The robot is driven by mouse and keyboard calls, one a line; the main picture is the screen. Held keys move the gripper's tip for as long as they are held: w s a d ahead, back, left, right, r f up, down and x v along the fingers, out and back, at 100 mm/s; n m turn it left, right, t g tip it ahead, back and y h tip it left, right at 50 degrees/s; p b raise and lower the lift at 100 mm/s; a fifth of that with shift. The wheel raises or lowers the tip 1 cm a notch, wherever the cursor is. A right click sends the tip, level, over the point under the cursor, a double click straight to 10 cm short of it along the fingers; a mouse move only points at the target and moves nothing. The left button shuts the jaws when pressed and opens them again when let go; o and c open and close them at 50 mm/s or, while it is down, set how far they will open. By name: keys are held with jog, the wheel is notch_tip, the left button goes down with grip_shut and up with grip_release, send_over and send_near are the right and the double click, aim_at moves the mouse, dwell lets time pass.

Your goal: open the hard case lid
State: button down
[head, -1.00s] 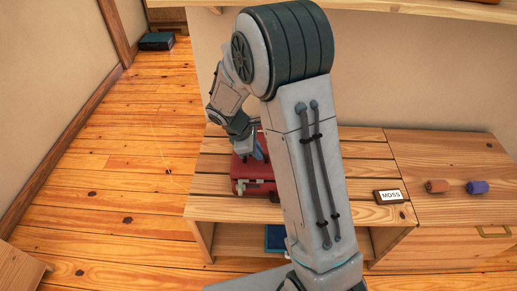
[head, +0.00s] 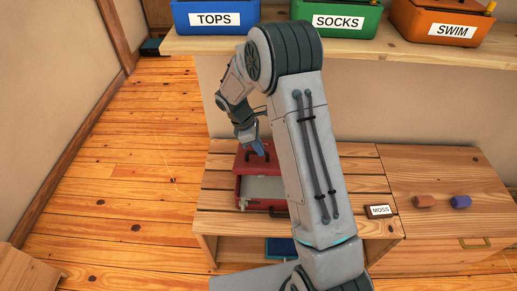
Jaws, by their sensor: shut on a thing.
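The red hard case (head: 243,187) sits on the slatted wooden bench, partly hidden behind my arm. Its lid (head: 246,165) is raised at the back, and a pale grey interior shows below it. A latch shows at the case's front left. My gripper (head: 258,150) is at the raised lid, by its dark handle, and is shut on the lid. The fingertips are small and partly covered by the lid and arm.
A MOSS label block (head: 379,211) lies on the bench, right of my arm. A brown roll (head: 424,201) and a purple roll (head: 460,202) lie on the cabinet top. The TOPS (head: 216,16), SOCKS (head: 338,20) and SWIM (head: 446,22) bins stand on the shelf above. A blue item (head: 280,248) is under the bench.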

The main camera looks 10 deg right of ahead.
jog(key=shift+w+d+r+p, duration=0.3)
jog(key=shift+w+r+p, duration=0.1)
jog(key=shift+w+r, duration=0.4)
jog(key=shift+w+f, duration=0.1)
jog(key=shift+w, duration=0.05)
jog(key=c, duration=1.5)
grip_release()
jog(key=shift+o, duration=0.2)
jog(key=shift+a+r, duration=0.1)
jog(key=shift+r, duration=0.15)
jog(key=w+a+b, duration=0.1)
jog(key=w+a, duration=0.3)
jog(key=a, duration=0.7)
jog(key=shift+w+a+r, duration=0.2)
jog(key=shift+w+r, duration=0.1)
jog(key=shift+w, duration=0.05)
